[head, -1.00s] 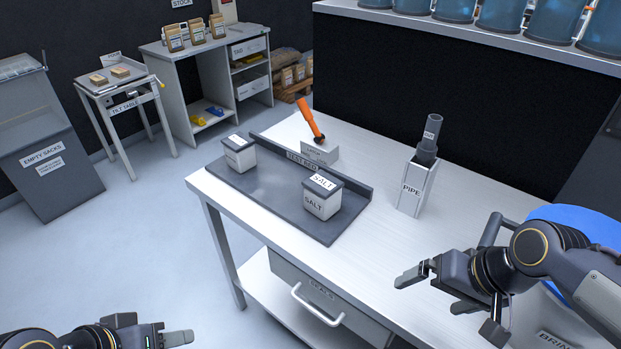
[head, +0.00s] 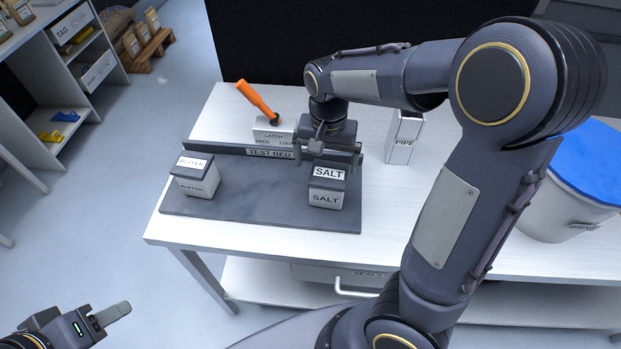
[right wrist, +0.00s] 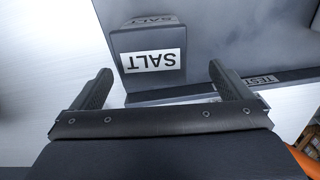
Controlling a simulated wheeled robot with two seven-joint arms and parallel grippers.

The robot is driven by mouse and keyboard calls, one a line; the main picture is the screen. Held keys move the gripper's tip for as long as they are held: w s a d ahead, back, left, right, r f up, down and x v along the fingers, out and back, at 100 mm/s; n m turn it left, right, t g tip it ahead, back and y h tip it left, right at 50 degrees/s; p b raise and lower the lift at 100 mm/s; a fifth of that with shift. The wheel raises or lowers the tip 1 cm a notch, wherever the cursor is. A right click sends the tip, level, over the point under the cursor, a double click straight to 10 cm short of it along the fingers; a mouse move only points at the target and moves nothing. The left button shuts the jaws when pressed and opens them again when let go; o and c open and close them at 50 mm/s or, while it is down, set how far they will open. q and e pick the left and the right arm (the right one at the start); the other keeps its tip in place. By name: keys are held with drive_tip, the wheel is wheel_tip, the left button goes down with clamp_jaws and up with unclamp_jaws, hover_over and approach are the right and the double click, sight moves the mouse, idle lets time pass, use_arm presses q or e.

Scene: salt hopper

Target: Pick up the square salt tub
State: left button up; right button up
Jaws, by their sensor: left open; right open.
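The square salt tub (head: 326,190) stands upright at the right end of the dark test bed tray (head: 262,215), with SALT labels on its lid and front. My right gripper (head: 330,158) is above and just behind the tub, open and apparently empty. In the right wrist view the tub's lid (right wrist: 147,60) shows ahead of the two spread fingers of the right gripper (right wrist: 165,92), and between their lines. My left gripper (head: 118,312) is open at the lower left, off the table and far from the tub.
A second, similar tub (head: 195,176) stands at the tray's left end. Behind the tray are a latch block (head: 272,133) with an orange handle (head: 256,100) and a pipe holder (head: 402,140). A blue-topped bin (head: 565,200) stands at right.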

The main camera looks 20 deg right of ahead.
sight(329, 176)
drive_tip(key=f, duration=0.4)
drive_tip(key=s+f, duration=0.1)
drive_tip(key=f, duration=0.1)
drive_tip(key=shift+d+f, duration=0.25)
drive_tip(key=shift+f, duration=0.55)
drive_tip(key=c, duration=1.3)
drive_tip(key=shift+o, duration=0.2)
drive_tip(key=shift+r, duration=0.15)
